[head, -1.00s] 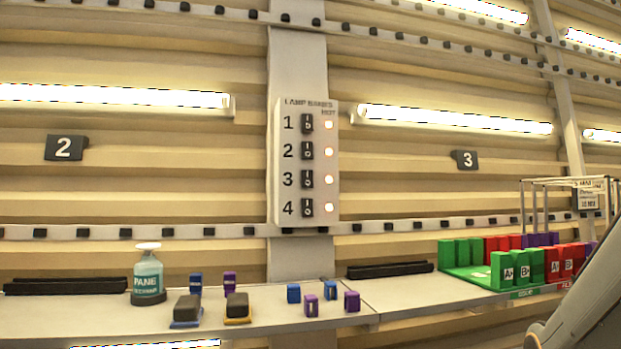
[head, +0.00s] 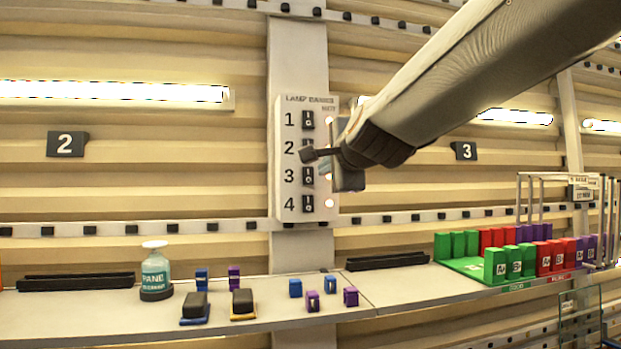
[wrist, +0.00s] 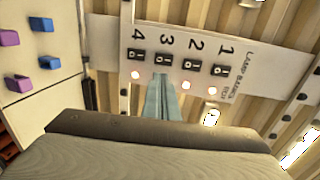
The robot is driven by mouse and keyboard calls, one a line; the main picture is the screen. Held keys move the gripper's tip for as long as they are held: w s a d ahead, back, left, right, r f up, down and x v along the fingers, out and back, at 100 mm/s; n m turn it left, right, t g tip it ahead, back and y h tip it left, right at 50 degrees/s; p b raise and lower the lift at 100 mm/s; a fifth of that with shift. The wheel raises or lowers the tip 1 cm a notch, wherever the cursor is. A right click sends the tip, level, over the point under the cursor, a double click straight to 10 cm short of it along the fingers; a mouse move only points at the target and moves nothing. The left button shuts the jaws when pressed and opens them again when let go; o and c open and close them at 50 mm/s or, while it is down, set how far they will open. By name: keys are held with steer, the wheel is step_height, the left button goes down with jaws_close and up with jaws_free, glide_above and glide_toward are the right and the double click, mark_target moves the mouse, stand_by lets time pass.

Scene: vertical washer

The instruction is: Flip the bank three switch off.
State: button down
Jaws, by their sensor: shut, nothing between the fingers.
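The lamp-bank panel (head: 287,212) is a pale box on the wall post with numbered dark rocker switches. In the wrist view the bank three switch (wrist: 164,59) lies just beyond the tips of my gripper (wrist: 162,76). The gripper's pale teal fingers are together and empty; I cannot tell whether they touch the switch. The bank three lamp is hidden behind the fingers. The bank four lamp (wrist: 135,74), bank two lamp (wrist: 186,85) and bank one lamp (wrist: 212,90) glow. The switch's tilt is unclear.
Below the panel, a shelf (head: 420,287) carries a spray bottle (head: 155,275), small blue and purple blocks, and green, red and purple holders (head: 495,265) at right. Neighbouring switches two (wrist: 191,64) and four (wrist: 135,55) sit close on either side. Lit tube lamps flank the panel.

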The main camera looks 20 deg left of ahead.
mark_target(308, 180)
steer(key=shift+w, duration=0.1)
steer(key=p+x, duration=0.2)
steer(key=x, duration=1.1)
steer(key=shift+w+a+f, duration=0.1)
steer(key=shift+w+a, duration=0.1)
steer(key=shift+w, duration=0.15)
steer(key=shift+f+b, duration=0.1)
steer(key=shift+b, duration=0.3)
